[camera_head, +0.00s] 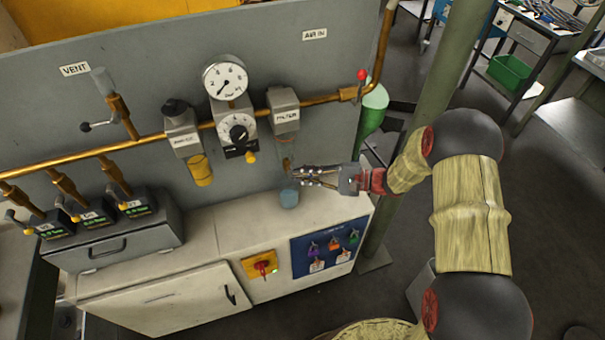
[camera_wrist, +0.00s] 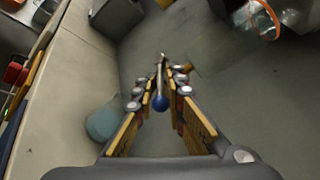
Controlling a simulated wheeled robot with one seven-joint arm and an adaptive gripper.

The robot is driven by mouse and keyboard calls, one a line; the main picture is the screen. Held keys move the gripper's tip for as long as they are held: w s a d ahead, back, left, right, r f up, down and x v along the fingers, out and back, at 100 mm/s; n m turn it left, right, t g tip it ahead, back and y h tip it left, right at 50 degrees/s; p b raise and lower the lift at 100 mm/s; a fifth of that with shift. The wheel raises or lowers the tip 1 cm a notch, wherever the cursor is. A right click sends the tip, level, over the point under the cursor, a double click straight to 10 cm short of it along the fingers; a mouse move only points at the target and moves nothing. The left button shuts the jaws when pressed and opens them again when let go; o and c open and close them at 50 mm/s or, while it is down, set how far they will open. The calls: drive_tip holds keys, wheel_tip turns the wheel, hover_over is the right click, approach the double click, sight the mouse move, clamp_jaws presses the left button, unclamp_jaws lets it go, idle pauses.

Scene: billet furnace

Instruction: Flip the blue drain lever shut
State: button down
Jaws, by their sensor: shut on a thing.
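The drain lever is a thin metal rod with a blue ball knob (camera_wrist: 160,103), lying between my fingers in the wrist view. My gripper (camera_wrist: 163,72) is shut on the lever, with the knob on the palm side of the fingertips. In the head view my gripper (camera_head: 298,175) comes in from the right, just below the filter unit (camera_head: 285,110) labelled FILTER. The lever is too small to make out there, partly hidden by the fingers. A pale blue cup (camera_head: 289,198) stands on the cabinet top under my fingertips. It also shows left of my fingers in the wrist view (camera_wrist: 104,122).
The grey back panel (camera_head: 330,70) carries a copper pipe, a pressure gauge (camera_head: 225,81) and a red-knobbed valve (camera_head: 362,78). A green post (camera_head: 440,110) stands close to my arm. Several small display units stand on a grey drawer box (camera_head: 115,245) at left.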

drive_tip(key=shift+r+n+h+p, duration=0.4)
drive_tip(key=shift+r+h+p, duration=0.3)
drive_tip(key=shift+h, duration=0.2)
drive_tip(key=shift+d+n+h, duration=0.1)
drive_tip(key=shift+n+h, duration=0.2)
drive_tip(key=shift+h, duration=0.2)
drive_tip(key=shift+f, duration=0.1)
drive_tip(key=c, duration=2)
unclamp_jaws()
drive_tip(key=shift+c, duration=0.2)
drive_tip(key=shift+o, duration=0.3)
drive_tip(key=v, duration=1.2)
drive_tip(key=shift+w, duration=0.1)
